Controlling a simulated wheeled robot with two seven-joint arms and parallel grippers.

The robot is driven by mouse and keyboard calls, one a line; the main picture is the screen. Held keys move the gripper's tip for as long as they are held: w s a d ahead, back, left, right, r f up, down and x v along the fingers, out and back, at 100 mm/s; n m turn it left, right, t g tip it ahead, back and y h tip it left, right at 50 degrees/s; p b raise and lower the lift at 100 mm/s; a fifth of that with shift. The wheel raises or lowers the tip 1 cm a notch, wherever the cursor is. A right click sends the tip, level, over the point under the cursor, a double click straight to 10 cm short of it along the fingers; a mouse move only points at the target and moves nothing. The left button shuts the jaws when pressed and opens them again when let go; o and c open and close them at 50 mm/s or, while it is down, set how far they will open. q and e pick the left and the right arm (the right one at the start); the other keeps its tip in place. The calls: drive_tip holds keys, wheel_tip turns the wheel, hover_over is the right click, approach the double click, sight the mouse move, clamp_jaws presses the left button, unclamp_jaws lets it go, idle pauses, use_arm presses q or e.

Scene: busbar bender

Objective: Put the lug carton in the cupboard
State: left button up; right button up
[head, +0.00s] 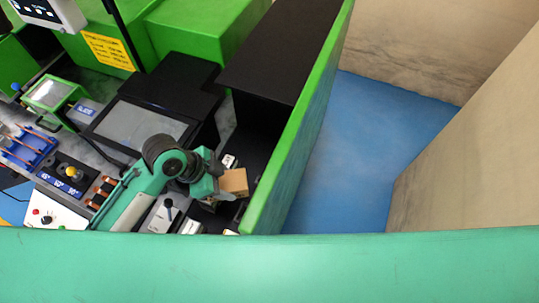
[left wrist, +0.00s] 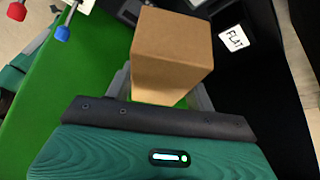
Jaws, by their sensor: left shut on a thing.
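The lug carton (head: 234,182) is a small plain brown box. My left gripper (head: 218,186) is shut on it, and the arm reaches in from the left across the machine. In the left wrist view the carton (left wrist: 172,48) stands out between the two grey fingers of the gripper (left wrist: 165,92). The black open-fronted cupboard (head: 280,45) with a green side panel (head: 300,130) is just right of and beyond the carton in the head view. I cannot tell whether the carton touches any surface. My right gripper is not in view.
A white label reading FLAT (left wrist: 233,38) is on a dark surface beside the carton. A dark screen (head: 140,128), a lever plate (head: 165,214) and a blue rack (head: 30,146) crowd the bench at left. Blue floor (head: 365,150) lies open right of the green panel.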

use_arm(q)
drive_tip(key=shift+r, duration=0.1)
drive_tip(key=w+d+p, duration=0.3)
drive_tip(key=w+d, duration=0.2)
drive_tip(key=w, duration=0.3)
drive_tip(key=w+d+p, duration=0.3)
drive_tip(key=w+d, duration=0.3)
drive_tip(key=w, duration=0.2)
drive_tip(key=f+p, duration=0.1)
drive_tip(key=f, duration=0.6)
drive_tip(key=shift+w+f+p, duration=0.15)
drive_tip(key=shift+w+p, duration=0.05)
drive_tip(key=shift+p, duration=0.2)
wheel_tip(320, 180, down, 4)
drive_tip(key=shift+r+p, duration=0.2)
drive_tip(key=shift+p, duration=0.3)
drive_tip(key=shift+w+r+p, duration=0.1)
drive_tip(key=shift+p, duration=0.35)
drive_tip(key=shift+f, duration=0.25)
